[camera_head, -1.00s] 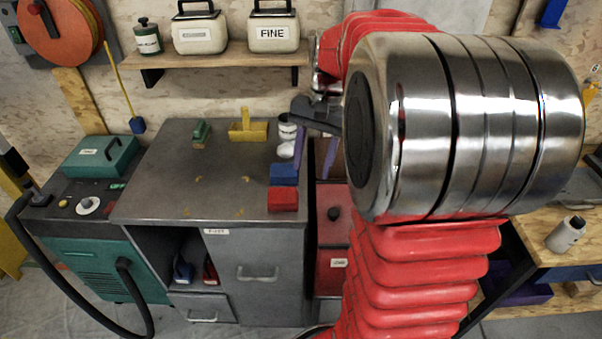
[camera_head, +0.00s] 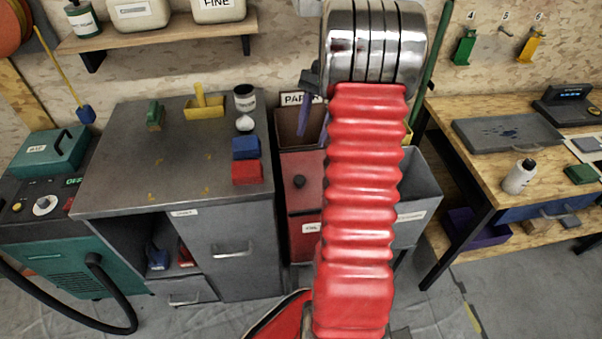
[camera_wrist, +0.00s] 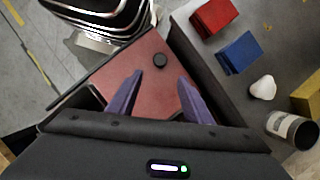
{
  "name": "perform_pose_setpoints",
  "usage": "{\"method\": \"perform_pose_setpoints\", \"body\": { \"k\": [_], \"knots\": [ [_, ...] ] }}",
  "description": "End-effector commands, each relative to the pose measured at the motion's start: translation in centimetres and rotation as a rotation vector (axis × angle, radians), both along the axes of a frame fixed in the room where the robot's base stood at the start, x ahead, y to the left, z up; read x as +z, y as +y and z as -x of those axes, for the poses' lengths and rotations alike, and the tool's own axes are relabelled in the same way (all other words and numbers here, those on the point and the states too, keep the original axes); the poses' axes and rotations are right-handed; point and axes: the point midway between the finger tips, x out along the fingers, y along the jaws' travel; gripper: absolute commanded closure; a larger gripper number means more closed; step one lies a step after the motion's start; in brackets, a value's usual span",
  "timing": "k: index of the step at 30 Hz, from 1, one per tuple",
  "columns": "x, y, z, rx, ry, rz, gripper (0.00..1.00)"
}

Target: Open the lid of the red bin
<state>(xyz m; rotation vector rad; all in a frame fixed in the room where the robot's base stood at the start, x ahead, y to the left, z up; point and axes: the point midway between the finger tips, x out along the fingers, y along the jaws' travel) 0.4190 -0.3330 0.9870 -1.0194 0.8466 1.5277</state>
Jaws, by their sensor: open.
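The red bin (camera_head: 304,246) stands beside the grey cabinet in the head view, partly hidden by my red-sleeved arm. Its red lid (camera_head: 297,199) lies closed, with a black knob (camera_head: 299,181) on top. In the wrist view the lid (camera_wrist: 140,65) fills the middle, and the knob (camera_wrist: 160,60) shows just beyond my fingertips, roughly between their lines. My gripper (camera_wrist: 160,76) has two purple fingers, spread apart and empty. How high they are above the lid I cannot tell. In the head view one purple finger (camera_head: 303,116) shows left of my arm, above the bin.
The grey cabinet (camera_head: 130,185) on the left carries red (camera_head: 247,173) and blue blocks (camera_head: 245,147) near the bin. A bin labelled paper (camera_head: 290,127) is behind the red one. A grey bin (camera_head: 418,190) stands right of my arm, beside a wooden workbench (camera_head: 480,160).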

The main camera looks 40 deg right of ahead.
Motion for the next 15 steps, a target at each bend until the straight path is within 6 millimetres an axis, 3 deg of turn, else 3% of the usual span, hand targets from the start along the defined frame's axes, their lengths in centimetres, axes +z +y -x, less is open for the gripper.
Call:
{"method": "perform_pose_setpoints", "body": {
  "k": [8, 15],
  "knots": [
    [-1.3, 0.6, 0.1, 0.001, 0.001, -0.001, 0.54],
    [-4.4, 1.9, 0.3, 0.002, 0.002, -0.002, 0.54]
  ]
}}
